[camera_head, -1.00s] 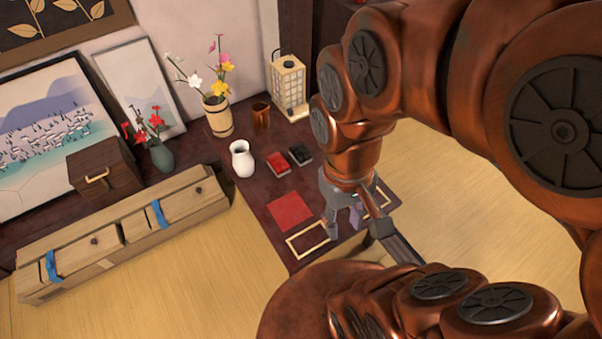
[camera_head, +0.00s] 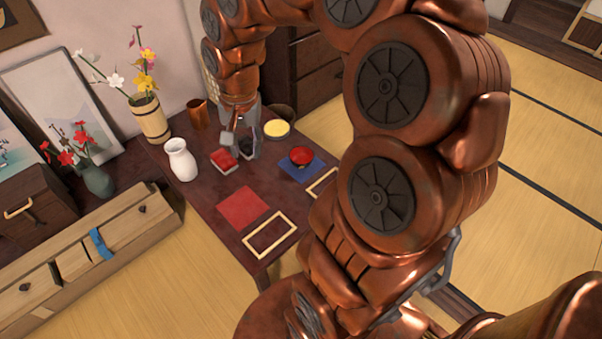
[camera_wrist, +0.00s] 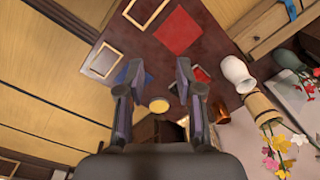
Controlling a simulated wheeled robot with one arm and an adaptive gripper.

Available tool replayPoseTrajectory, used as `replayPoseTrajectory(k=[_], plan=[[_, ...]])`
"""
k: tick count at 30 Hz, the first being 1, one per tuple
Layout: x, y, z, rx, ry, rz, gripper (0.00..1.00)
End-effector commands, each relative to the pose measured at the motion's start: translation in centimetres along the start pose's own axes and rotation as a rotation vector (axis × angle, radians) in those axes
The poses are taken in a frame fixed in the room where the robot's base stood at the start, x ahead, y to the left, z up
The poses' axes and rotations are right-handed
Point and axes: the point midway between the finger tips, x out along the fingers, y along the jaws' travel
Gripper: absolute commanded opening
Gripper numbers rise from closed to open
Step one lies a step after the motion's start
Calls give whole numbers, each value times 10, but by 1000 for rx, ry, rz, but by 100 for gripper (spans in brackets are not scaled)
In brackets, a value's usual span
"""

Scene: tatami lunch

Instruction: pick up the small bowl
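A small red bowl (camera_head: 301,156) with a dark side stands upright on a blue mat (camera_head: 290,172) on the dark low table (camera_head: 205,199) in the head view. In the wrist view the blue mat (camera_wrist: 146,78) is partly behind my left finger, and I cannot make out the red bowl. A round dish with yellow contents (camera_head: 277,128) stands behind the bowl; its yellow top (camera_wrist: 159,105) shows between my fingers in the wrist view. My gripper (camera_head: 240,148) points down over the table's far part, left of the bowl and apart from it. It is open and empty (camera_wrist: 158,70).
A red box (camera_head: 223,160) and a black box lie by my gripper. A white vase (camera_head: 180,160), copper cup (camera_head: 198,114) and flower bucket (camera_head: 150,119) stand to the left. A red square (camera_head: 243,207) and pale frames (camera_head: 269,234) lie flat in front.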

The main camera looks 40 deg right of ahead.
Motion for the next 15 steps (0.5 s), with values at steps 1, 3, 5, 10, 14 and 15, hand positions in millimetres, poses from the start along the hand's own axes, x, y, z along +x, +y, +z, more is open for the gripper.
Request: replayPoseTrajectory(k=[1, 3, 5, 10, 14, 15], plan=[[33, 2, -21, 77, 0, -10, 36], [55, 7, -49, 190, 15, -26, 36], [76, 12, -73, 289, 22, -37, 36], [139, 42, -140, 585, 50, -66, 36], [186, 75, -185, 805, 71, -77, 36], [199, 86, -196, 866, 75, -80, 36]])
